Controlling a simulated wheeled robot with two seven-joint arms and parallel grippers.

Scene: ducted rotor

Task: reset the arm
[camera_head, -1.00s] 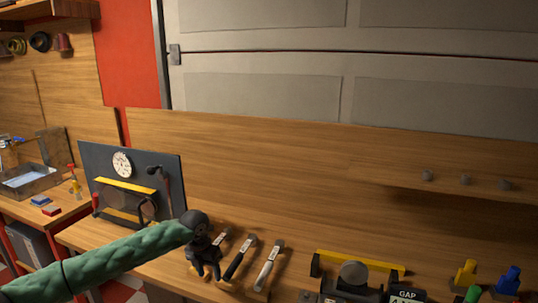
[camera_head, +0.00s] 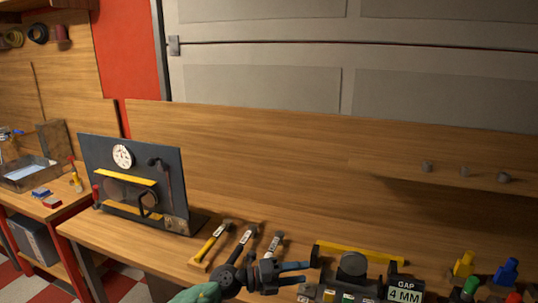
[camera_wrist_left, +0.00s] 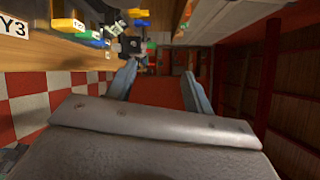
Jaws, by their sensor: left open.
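My left gripper (camera_head: 303,273) is at the bottom middle of the head view, low at the front of the workbench (camera_head: 160,258), its fingers pointing right. My green-sleeved left arm (camera_head: 200,294) shows only a little at the bottom edge. In the left wrist view the gripper's two fingers (camera_wrist_left: 160,72) stand apart with nothing between them. My right arm and gripper are not in view.
Tools (camera_head: 240,246) lie just behind the gripper. Right of it stands a dark fixture with a yellow bar (camera_head: 360,255) and a "GAP 4 MM" display (camera_head: 404,291). A dark panel (camera_head: 145,160) stands left. Yellow (camera_head: 464,264) and blue (camera_head: 506,272) pieces are far right.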

